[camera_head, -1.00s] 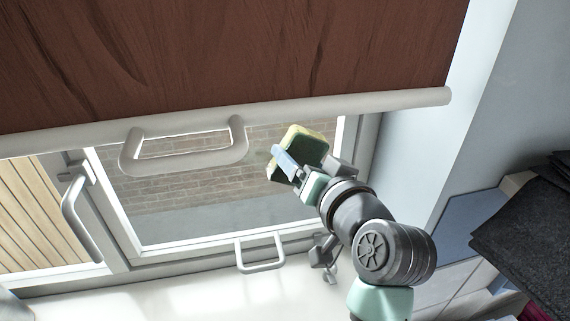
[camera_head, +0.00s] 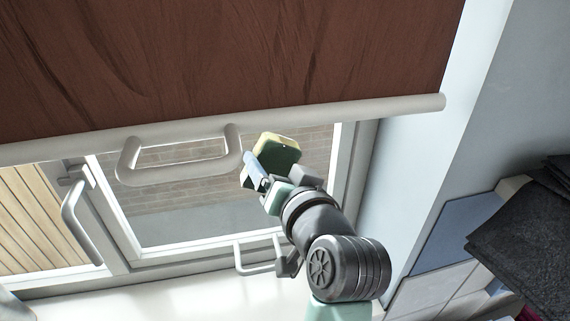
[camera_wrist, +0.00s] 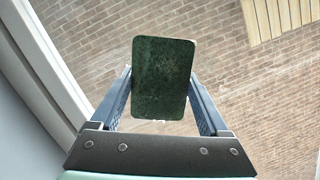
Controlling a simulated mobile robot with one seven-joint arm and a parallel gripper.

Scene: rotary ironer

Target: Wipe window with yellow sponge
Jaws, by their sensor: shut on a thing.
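The sponge (camera_head: 275,153) is yellow with a dark green scouring side and sits in my gripper in front of the window. In the wrist view its green face (camera_wrist: 164,78) fills the space between the two fingers. My gripper (camera_head: 268,172) is shut on it; it also shows in the wrist view (camera_wrist: 163,105). The window pane (camera_head: 190,215) shows a brick wall behind it, with faint smudges visible in the wrist view (camera_wrist: 230,75). I cannot tell whether the sponge touches the glass.
A brown blind (camera_head: 230,60) covers the upper window, with a pale bottom bar and handle (camera_head: 180,172) just left of the sponge. Window handles (camera_head: 78,215) and (camera_head: 258,256) stick out. A wall (camera_head: 425,150) and dark cloth (camera_head: 525,225) are at right.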

